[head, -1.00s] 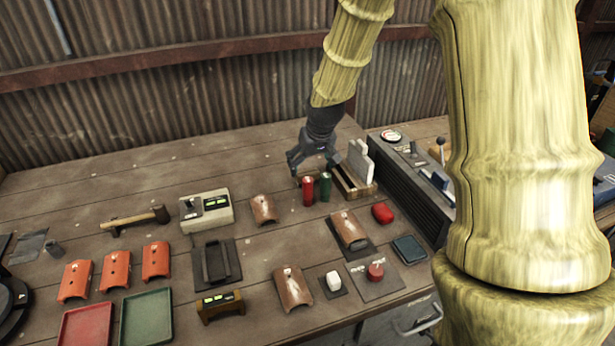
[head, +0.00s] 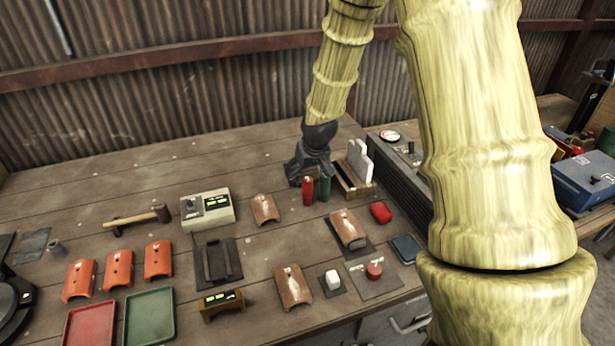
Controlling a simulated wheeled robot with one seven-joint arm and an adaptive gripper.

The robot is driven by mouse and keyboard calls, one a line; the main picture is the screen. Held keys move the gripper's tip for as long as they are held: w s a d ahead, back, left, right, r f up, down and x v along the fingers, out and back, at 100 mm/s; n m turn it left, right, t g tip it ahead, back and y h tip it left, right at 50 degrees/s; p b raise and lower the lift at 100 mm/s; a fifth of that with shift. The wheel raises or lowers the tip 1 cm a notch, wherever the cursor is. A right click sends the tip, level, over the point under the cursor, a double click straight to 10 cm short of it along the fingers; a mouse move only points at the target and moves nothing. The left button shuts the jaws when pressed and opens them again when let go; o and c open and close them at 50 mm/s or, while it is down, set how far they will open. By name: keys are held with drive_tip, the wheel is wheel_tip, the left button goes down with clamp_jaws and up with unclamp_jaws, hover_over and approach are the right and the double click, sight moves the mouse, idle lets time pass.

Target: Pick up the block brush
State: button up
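My gripper (head: 308,176) is low over the back right of the workbench, pointing down. Its dark fingers look spread apart, just behind a red cylinder (head: 308,192) and a green cylinder (head: 324,189). The space between the fingers is partly hidden by these cylinders, and I see nothing held. I cannot clearly make out the block brush; it may be hidden behind the gripper and cylinders. A wooden holder (head: 362,192) with upright pale slabs (head: 360,158) stands close to the right of the gripper.
A dark ribbed unit (head: 402,180) stands right of the holder. Curved brown tiles (head: 265,209), a grey device with green displays (head: 207,210), a hammer (head: 140,218) and red and green trays (head: 148,318) lie on the workbench (head: 130,180). The back left is clear.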

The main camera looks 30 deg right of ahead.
sight(307, 171)
drive_tip(key=c, duration=1)
drive_tip(key=shift+r+b, duration=0.8)
drive_tip(key=shift+r, duration=4.2)
